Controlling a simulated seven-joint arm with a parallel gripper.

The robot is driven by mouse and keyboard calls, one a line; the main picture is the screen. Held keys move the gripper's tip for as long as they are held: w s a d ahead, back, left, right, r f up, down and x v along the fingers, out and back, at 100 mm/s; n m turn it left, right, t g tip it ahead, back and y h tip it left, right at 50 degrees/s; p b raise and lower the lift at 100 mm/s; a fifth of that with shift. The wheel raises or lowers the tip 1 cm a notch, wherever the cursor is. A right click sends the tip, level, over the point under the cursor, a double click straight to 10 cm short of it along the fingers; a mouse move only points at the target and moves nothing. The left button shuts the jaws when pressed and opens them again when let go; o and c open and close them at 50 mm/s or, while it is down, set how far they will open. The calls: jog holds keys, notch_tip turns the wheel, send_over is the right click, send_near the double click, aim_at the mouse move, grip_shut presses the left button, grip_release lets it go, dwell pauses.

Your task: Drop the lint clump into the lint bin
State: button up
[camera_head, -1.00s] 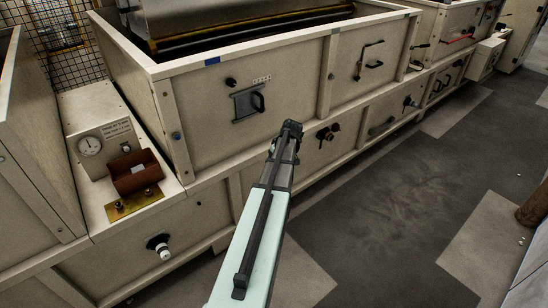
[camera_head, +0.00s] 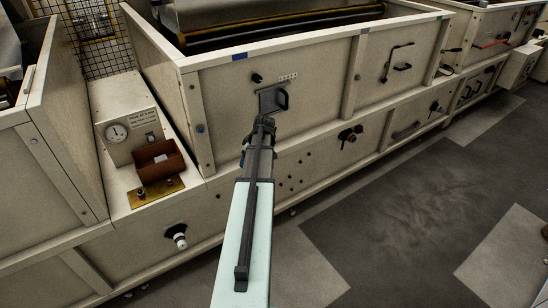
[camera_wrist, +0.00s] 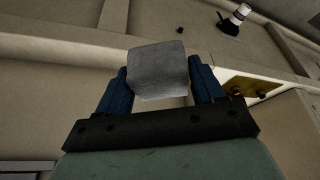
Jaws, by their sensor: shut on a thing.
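In the wrist view a grey, rough-surfaced block, the lint clump (camera_wrist: 158,70), sits between the two dark blue fingers of my gripper (camera_wrist: 160,88), which is shut on it. In the head view my gripper (camera_head: 263,124) is in front of the beige panel, just below a grey plate with a black handle; its fingers and the clump cannot be made out there. A small open brown box (camera_head: 160,174), which looks like the lint bin, stands on the ledge to the left of my gripper. Something pale shows inside it.
A brass plate (camera_head: 155,193) lies in front of the brown box and shows in the wrist view (camera_wrist: 252,87). A gauge box (camera_head: 128,128) stands behind it. A white-tipped knob (camera_head: 177,236) sticks out below the ledge. A tall beige wall (camera_head: 62,130) rises left of the ledge.

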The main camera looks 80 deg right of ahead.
jog(key=w+a+r+n+y, duration=0.1)
jog(key=w+a+n, duration=0.1)
jog(key=w+a, duration=0.45)
jog(key=w+a+n+y, duration=0.1)
jog(key=w+a+n, duration=0.25)
jog(key=w, duration=0.65)
jog(key=w+a+r+n+y, duration=0.1)
jog(key=w+a, duration=0.5)
jog(key=w, duration=0.3)
jog(key=w+d+r, duration=0.1)
jog(key=w+r, duration=0.2)
jog(key=w, duration=0.6)
jog(key=w+d+r+n, duration=0.1)
jog(key=w+d+r, duration=0.15)
jog(key=w, duration=0.65)
jog(key=w+r, duration=0.4)
jog(key=w, duration=0.5)
jog(key=s+d+f+m+h, duration=0.1)
jog(key=s+d+f+m, duration=0.3)
jog(key=s+d, duration=0.7)
jog(key=shift+n, duration=0.35)
jog(key=shift+w+d+f, duration=0.1)
jog(key=shift+f, duration=3.5)
jog(key=o, duration=1.1)
